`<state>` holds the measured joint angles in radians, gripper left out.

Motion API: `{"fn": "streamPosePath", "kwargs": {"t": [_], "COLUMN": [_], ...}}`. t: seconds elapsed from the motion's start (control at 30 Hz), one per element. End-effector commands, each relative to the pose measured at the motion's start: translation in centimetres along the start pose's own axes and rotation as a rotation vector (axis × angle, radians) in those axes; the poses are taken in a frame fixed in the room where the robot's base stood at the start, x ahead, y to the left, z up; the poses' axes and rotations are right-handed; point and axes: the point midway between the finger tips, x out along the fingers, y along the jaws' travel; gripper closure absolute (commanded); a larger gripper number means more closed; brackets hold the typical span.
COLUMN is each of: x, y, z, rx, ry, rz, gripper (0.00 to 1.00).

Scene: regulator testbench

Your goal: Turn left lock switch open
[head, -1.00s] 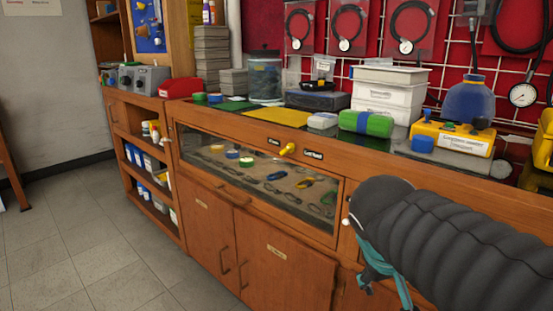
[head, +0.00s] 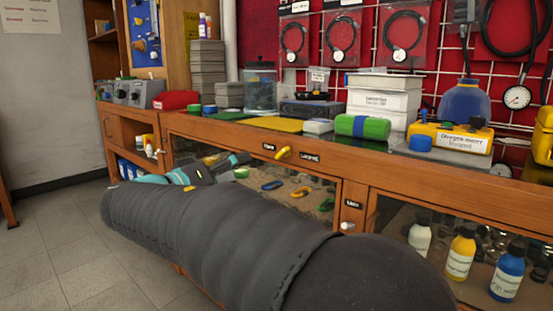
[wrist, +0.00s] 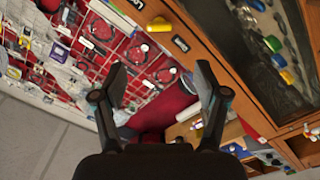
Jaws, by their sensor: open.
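The yellow lock switch (head: 283,153) sits on the wooden front rail of the display case, between an "Open" label (head: 269,147) on its left and a "Locked" label (head: 310,158) on its right. Its handle is tilted. The switch also shows near the top of the wrist view (wrist: 158,25), beyond and above the fingertips. My gripper (head: 240,160) is just left of the switch in the head view, partly hidden behind my dark arm. In the wrist view my gripper (wrist: 160,85) is open, with nothing between its fingers and apart from the switch.
The glass-fronted case (head: 290,190) below the rail holds coloured clips. Bottles (head: 461,256) stand behind glass at the right. The floor at left is clear.

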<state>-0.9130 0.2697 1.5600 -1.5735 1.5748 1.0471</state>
Motion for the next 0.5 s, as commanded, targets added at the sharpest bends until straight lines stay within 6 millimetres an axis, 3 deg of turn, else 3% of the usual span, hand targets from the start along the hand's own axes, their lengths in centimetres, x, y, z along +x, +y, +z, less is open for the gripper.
{"fn": "streamPosePath", "kwargs": {"t": [0.5], "x": [9.0], "y": [0.1], "z": [0.2], "rx": [-0.002], "ry": [-0.006], "rz": [0.002], "gripper": [0.27]}}
